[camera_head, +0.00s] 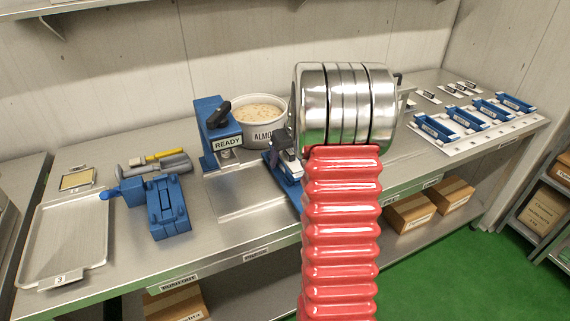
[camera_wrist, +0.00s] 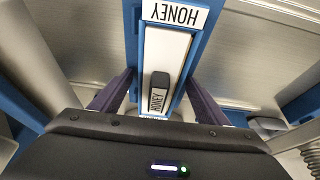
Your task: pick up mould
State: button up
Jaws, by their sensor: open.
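A narrow blue mould (camera_wrist: 143,62) with a white face and a HONEY label lies below my gripper in the wrist view. A small dark block, also marked HONEY, sits at its near end. My gripper (camera_wrist: 163,88) is open, with one dark finger on each side of the mould; I cannot tell whether they touch it. In the head view my red arm hides most of the gripper; a blue and white piece (camera_head: 286,171) shows just left of the arm. Several blue moulds (camera_head: 482,117) stand on a white rack at the right.
A blue device (camera_head: 168,212), a yellow-handled tool and an empty tray (camera_head: 40,239) are farther left. Bare bench lies around the metal plate.

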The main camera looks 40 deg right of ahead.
jog(key=shift+f, duration=0.1)
dwell(0.6)
jog(key=c, duration=1.5)
